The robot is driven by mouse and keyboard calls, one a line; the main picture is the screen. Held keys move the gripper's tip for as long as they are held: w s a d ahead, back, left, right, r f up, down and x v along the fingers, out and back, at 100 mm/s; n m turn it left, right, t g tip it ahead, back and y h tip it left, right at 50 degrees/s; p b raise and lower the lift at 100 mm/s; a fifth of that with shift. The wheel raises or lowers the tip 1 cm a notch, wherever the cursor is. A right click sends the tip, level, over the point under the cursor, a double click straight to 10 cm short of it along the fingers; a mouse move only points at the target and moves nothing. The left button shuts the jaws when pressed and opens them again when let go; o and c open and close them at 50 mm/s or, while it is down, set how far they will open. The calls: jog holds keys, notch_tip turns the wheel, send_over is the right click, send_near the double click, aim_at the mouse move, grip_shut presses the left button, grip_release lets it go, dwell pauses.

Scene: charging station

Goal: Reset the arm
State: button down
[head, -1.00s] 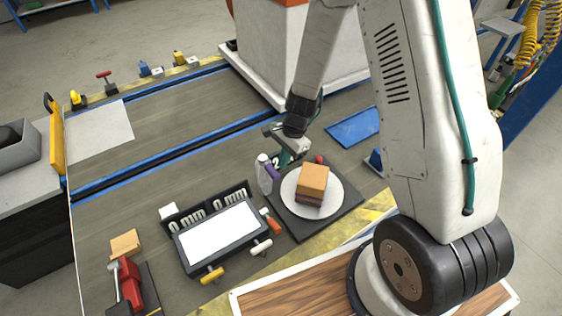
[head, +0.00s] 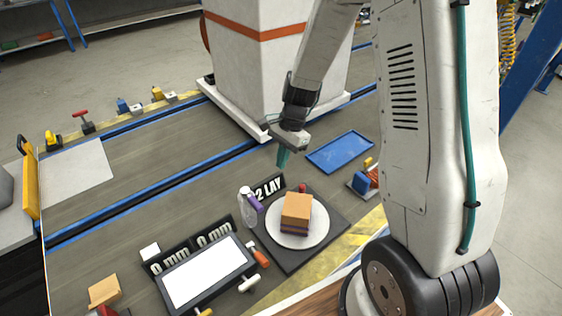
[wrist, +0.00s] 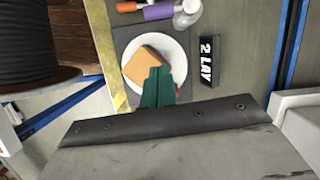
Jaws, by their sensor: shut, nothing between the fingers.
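My gripper (head: 283,157) is at the end of my arm, raised above the table behind the plate. Its green fingers are shut and empty; they also show in the wrist view (wrist: 158,84). In the head view the fingers point down, apart from everything below. A layered block stack (head: 296,213) with an orange top sits on a white plate (head: 273,233). The stack's top also shows in the wrist view (wrist: 143,60), partly behind the fingers. The plate rests on a dark mat (head: 290,262).
A "2 LAY" sign (head: 268,187), a clear bottle (head: 247,210) and a purple item stand near the plate. A white-screened device (head: 205,272) lies left of them. A blue tray (head: 340,152) is at right. A large white box (head: 260,70) stands behind my gripper.

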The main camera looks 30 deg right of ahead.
dwell(0.3)
jog(key=s+r+n+t+h, duration=0.2)
jog(key=s+r+n, duration=1.2)
jog(key=s+r, duration=1)
jog(key=shift+s+a+r+n+h, duration=0.35)
jog(key=shift+s+h, duration=0.25)
jog(key=shift+s, duration=0.3)
